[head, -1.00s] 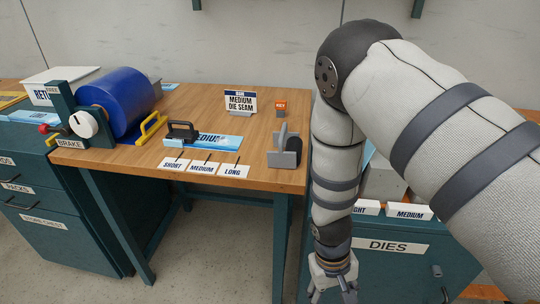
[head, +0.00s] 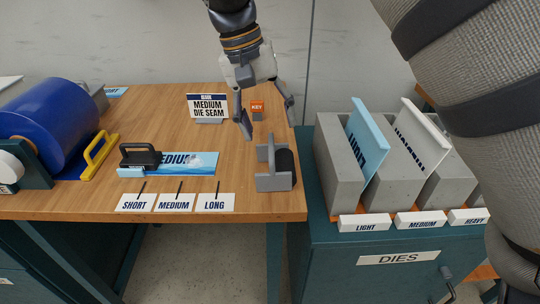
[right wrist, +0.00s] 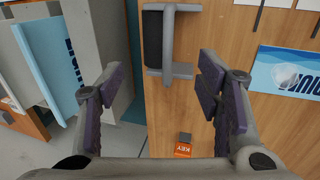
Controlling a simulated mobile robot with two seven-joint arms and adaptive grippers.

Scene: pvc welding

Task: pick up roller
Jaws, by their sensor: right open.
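The roller (head: 286,163), a dark cylinder with a grey holder, stands near the right front edge of the wooden table. In the right wrist view, the dark roller (right wrist: 152,38) and its grey bracket show at the top, beyond the fingertips. My right gripper (head: 267,115) is open and points down, above and just behind the roller in the head view. Its two spread fingers also show in the right wrist view (right wrist: 162,80), with nothing between them. My left gripper is not in view.
An orange key block (head: 257,107) and a medium die seam sign (head: 208,107) stand behind. Short, medium and long cards (head: 175,202) lie at the front. A blue drum (head: 50,120) is at left. Dies stand in grey holders (head: 340,175) on the right cabinet.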

